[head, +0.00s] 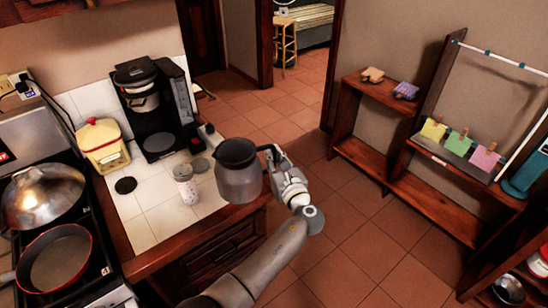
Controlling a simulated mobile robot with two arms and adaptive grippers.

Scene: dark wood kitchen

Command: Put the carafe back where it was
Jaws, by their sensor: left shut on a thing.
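The carafe (239,176) is grey metal with a black lid, and appears upright at the right edge of the tiled counter (143,218). My left gripper (274,160) is shut on the carafe's handle, on its right side. The fingertips are partly hidden by the handle and the gripper's own body. I cannot tell whether the carafe's base touches the counter edge or is above it. The black coffee maker (155,105) stands at the back of the counter. My right gripper is not in view.
A patterned cup (186,190) stands on the counter, left of the carafe. A yellow canister (102,145) is left of the coffee maker. A stove with a red-rimmed pan (60,262) is at far left. Open tiled floor (345,225) lies to the right, before wooden shelves (440,200).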

